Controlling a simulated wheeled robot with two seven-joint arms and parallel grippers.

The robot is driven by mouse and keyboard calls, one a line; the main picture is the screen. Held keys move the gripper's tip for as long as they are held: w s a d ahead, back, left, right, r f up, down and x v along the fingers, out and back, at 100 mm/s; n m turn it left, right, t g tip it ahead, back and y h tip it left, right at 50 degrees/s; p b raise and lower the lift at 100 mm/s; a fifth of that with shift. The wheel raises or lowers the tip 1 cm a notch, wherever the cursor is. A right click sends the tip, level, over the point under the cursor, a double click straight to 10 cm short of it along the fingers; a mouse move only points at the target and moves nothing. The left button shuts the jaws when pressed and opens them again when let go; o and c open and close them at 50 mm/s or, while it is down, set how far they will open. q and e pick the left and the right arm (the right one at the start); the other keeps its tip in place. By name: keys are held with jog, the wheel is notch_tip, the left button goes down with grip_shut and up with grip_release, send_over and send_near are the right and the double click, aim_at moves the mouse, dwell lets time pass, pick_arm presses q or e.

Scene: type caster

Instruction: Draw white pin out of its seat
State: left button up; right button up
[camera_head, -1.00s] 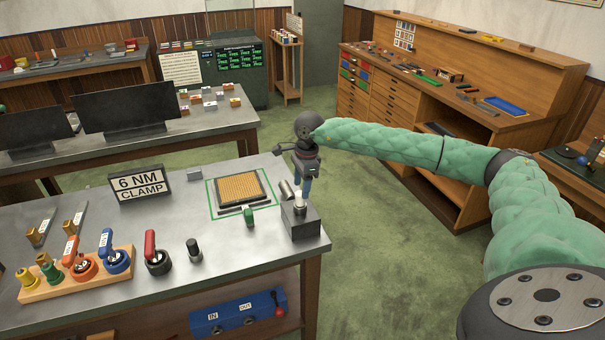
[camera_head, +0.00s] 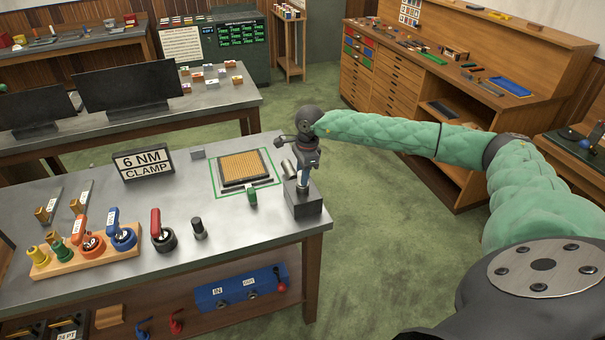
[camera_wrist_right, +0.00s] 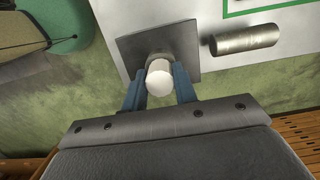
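The white pin (camera_wrist_right: 160,80) stands in a round seat on a dark grey square block (camera_wrist_right: 183,45). My right gripper (camera_wrist_right: 160,88) is over the block, its two blue fingers on either side of the pin's upper end. The fingers look very close to the pin, but I cannot tell whether they press on it. In the head view my right gripper (camera_head: 303,185) points down at the block (camera_head: 304,204) near the table's right corner; the pin is mostly hidden there. My left gripper is not in view.
A metal cylinder (camera_wrist_right: 245,40) lies beside the block. A green-handled tool (camera_head: 252,197) and a tan pad (camera_head: 243,167) in a green outline are left of it. A wooden rack (camera_head: 85,262) with coloured fittings and a clamp sign (camera_head: 143,163) stand further left. Open floor lies right of the table.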

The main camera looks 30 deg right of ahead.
jog(key=shift+o, duration=1.2)
grip_shut()
jog(key=shift+r, duration=0.7)
jog(key=shift+r+p, duration=0.3)
jog(key=shift+r, duration=2.25)
